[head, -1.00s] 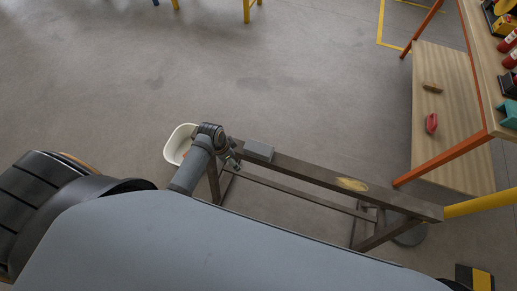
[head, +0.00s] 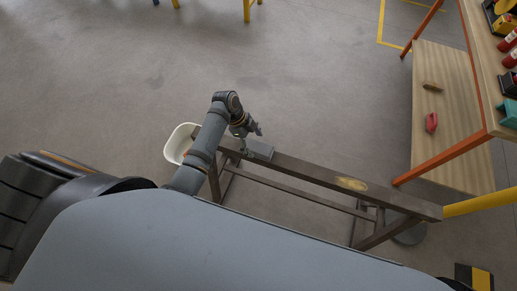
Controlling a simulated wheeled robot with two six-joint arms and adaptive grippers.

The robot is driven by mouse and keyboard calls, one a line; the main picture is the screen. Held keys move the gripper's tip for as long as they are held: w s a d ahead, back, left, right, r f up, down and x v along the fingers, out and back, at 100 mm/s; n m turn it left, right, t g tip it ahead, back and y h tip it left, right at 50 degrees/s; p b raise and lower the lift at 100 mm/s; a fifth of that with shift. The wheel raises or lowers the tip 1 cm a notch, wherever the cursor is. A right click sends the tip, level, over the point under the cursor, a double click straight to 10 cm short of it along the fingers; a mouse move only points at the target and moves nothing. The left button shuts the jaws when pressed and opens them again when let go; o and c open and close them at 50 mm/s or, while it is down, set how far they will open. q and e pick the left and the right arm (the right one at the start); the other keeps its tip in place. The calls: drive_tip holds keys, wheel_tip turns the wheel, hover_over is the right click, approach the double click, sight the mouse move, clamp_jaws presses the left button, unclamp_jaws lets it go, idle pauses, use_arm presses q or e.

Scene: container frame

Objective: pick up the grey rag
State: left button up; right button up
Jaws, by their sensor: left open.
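The grey rag (head: 262,149) appears as a small flat grey piece on the left end of a brown trestle beam. My left gripper (head: 252,141) is open, just above and at the left edge of the rag, with its fingers pointing down to the right. It partly covers the rag's left side, and I cannot tell whether a finger touches it. My right gripper is out of view.
The brown trestle (head: 310,171) runs to the lower right, with a yellow patch (head: 352,184) on its beam. A white bin (head: 176,143) stands on the floor left of the trestle. An orange-framed wooden bench (head: 465,120) is at the right.

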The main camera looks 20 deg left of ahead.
sight(257, 146)
use_arm(q)
drive_tip(key=x, duration=0.5)
drive_tip(key=shift+w+a+f, duration=0.15)
drive_tip(key=shift+w+f, duration=0.05)
drive_tip(key=shift+w, duration=0.15)
drive_tip(key=shift+f, duration=0.25)
idle(0.3)
drive_tip(key=c, duration=1.3)
drive_tip(key=shift+o, duration=0.2)
